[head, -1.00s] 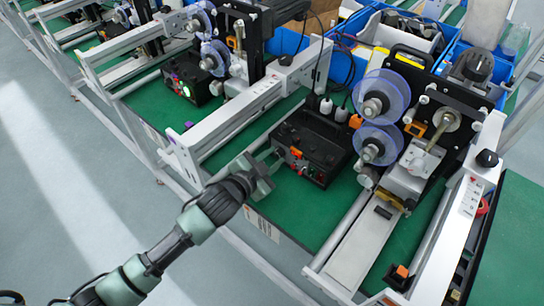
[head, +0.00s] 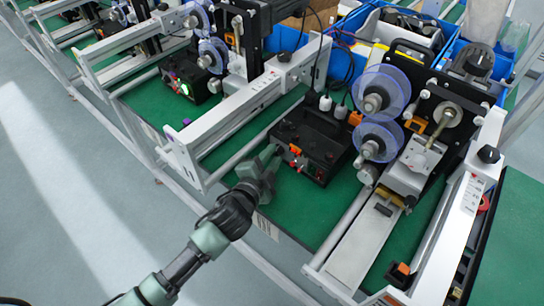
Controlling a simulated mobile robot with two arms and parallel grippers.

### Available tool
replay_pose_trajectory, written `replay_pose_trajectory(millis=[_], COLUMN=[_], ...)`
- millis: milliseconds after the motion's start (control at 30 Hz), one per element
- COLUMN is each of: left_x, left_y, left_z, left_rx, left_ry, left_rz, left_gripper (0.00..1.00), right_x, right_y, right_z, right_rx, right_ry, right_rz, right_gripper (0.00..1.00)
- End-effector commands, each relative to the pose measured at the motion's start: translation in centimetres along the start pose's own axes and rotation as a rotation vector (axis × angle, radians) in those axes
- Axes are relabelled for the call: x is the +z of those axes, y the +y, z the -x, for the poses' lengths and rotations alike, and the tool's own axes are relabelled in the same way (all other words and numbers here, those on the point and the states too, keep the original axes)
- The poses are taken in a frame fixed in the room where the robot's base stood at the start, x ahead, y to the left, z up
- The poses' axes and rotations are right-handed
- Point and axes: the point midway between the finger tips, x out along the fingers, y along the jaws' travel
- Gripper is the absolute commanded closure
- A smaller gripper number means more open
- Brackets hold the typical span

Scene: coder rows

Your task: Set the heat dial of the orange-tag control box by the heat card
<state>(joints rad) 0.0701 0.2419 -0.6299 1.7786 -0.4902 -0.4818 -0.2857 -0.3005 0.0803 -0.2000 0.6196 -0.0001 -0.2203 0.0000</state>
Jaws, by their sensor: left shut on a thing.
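The black control box (head: 318,133) stands on the green mat near the middle, with an orange tag (head: 296,150) and small red knobs on its front panel. My left gripper (head: 271,162) is at the left end of that panel and shut on the heat dial, which its fingers hide. A white printed card (head: 265,226) is on the front edge of the bench below the gripper; its print is too small to read. My right gripper is not in view.
A reel machine (head: 380,90) with clear blue discs stands right of the box. A white rail frame (head: 235,115) stands to the left, close to my left gripper. Another black box (head: 190,84) with a green light sits farther left. Green mat in front of the box is clear.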

Motion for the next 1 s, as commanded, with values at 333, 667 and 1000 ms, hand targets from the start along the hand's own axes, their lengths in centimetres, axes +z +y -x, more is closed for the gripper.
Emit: replay_pose_trajectory(millis=[333,667,1000], left_x=[0.0,0.0,0.1], left_y=[0.1,0.1,0.3], left_z=[0.0,0.1,4.5], left_rx=[0.003,0.001,0.004], left_ry=[0.0,0.0,0.0], left_rz=[0.0,0.001,0.002], left_gripper=[0.6,0.53,0.53], right_x=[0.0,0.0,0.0], right_y=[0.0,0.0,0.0], right_z=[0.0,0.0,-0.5], right_rx=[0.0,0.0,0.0], right_ry=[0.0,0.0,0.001], right_rz=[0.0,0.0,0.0], right_gripper=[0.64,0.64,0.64])
